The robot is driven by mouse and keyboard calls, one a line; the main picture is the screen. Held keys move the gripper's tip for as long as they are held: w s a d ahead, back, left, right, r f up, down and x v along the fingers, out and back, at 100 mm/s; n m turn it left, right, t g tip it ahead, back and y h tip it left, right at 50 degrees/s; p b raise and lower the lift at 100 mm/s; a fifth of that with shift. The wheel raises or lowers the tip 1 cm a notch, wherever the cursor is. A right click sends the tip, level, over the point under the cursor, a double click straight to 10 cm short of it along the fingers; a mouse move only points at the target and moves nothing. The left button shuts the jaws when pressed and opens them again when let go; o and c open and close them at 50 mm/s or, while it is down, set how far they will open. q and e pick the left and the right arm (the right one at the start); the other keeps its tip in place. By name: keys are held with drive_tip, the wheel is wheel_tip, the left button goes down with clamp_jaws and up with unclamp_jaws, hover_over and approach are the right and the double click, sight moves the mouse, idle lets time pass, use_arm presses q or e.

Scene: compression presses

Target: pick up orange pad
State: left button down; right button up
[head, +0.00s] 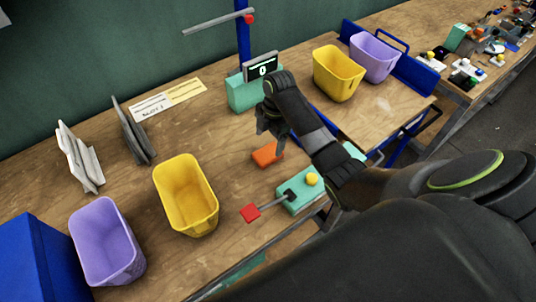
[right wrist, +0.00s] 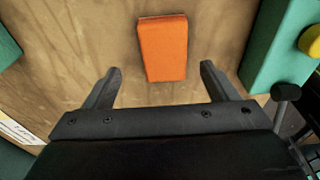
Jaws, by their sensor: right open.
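An orange pad (head: 267,155) lies flat on the wooden table, left of the teal block with the yellow button. In the right wrist view the orange pad (right wrist: 163,48) lies beyond and between the spread fingers, with nothing touching it. My right gripper (head: 268,130) is above the table, just over the pad in the head view. Its two fingers are apart and empty in the right wrist view (right wrist: 158,82). My left gripper is not in view.
A teal block (head: 300,193) with a yellow button and red-ended lever stands close to the pad. A teal device with a display (head: 262,68) is behind. A yellow bin (head: 187,197) and purple bin (head: 106,243) stand left. Bare table lies around the pad.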

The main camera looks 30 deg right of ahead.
sight(268, 152)
drive_tip(key=shift+s+f, duration=0.1)
drive_tip(key=shift+f, duration=0.25)
drive_tip(key=f, duration=0.1)
drive_tip(key=f+p, duration=0.1)
drive_tip(key=f, duration=0.1)
drive_tip(key=shift+s+a+f, duration=0.25)
drive_tip(key=shift+f, duration=0.5)
drive_tip(key=c, duration=1.1)
wheel_tip(268, 152, up, 10)
drive_tip(key=shift+r+b, duration=0.1)
drive_tip(key=shift+b, duration=0.35)
